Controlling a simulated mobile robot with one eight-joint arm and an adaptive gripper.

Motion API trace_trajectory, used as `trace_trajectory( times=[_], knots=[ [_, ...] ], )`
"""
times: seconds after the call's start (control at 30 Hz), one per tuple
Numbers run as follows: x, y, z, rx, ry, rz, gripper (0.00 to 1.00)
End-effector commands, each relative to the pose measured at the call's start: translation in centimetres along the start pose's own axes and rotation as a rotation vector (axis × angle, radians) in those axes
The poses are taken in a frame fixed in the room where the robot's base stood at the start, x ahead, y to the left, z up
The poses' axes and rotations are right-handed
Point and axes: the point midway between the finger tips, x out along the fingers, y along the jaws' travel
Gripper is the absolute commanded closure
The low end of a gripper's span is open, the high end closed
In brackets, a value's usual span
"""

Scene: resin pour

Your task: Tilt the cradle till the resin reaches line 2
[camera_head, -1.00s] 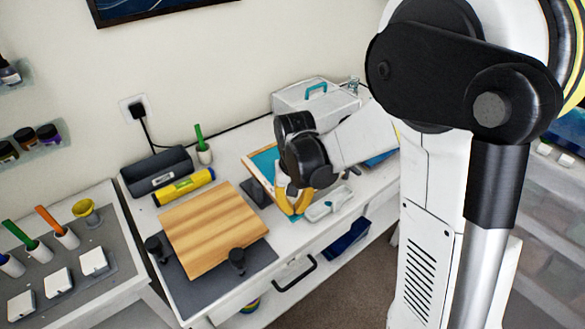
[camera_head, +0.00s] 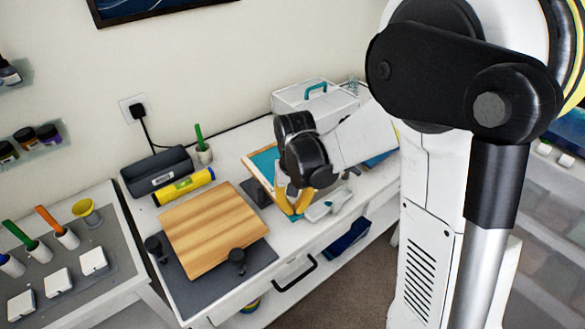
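My gripper (camera_head: 300,208) is low over the right part of the white workbench, with yellow fingers pointing down. A pale grey-white piece (camera_head: 326,207) lies right beside the fingers; it may be part of the cradle, but I cannot tell. Whether the fingers touch or hold it is not clear. A wood-edged teal panel (camera_head: 262,162) shows partly behind my wrist. My wrist hides much of this spot. I cannot make out the resin, line 2 or the finger gap.
A wooden board (camera_head: 213,228) lies on a dark mat (camera_head: 185,298) with black knobs beside it. A yellow roller (camera_head: 184,187), a black case (camera_head: 155,171) and a white box (camera_head: 314,97) stand behind. A side table (camera_head: 125,275) at left holds cups and white blocks.

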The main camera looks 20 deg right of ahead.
Motion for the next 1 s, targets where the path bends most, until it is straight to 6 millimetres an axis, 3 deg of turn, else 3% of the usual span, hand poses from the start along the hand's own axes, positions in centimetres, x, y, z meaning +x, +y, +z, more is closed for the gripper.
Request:
trace_trajectory(
  times=[0.27,0.8,1.0],
  knots=[
    [-0.6,0.0,0.0,0.0,0.0,0.0,1.0],
    [-5.8,0.0,0.0,0.0,0.0,0.0,1.0],
    [-6.0,0.0,0.0,0.0,0.0,0.0,1.0]
  ],
)
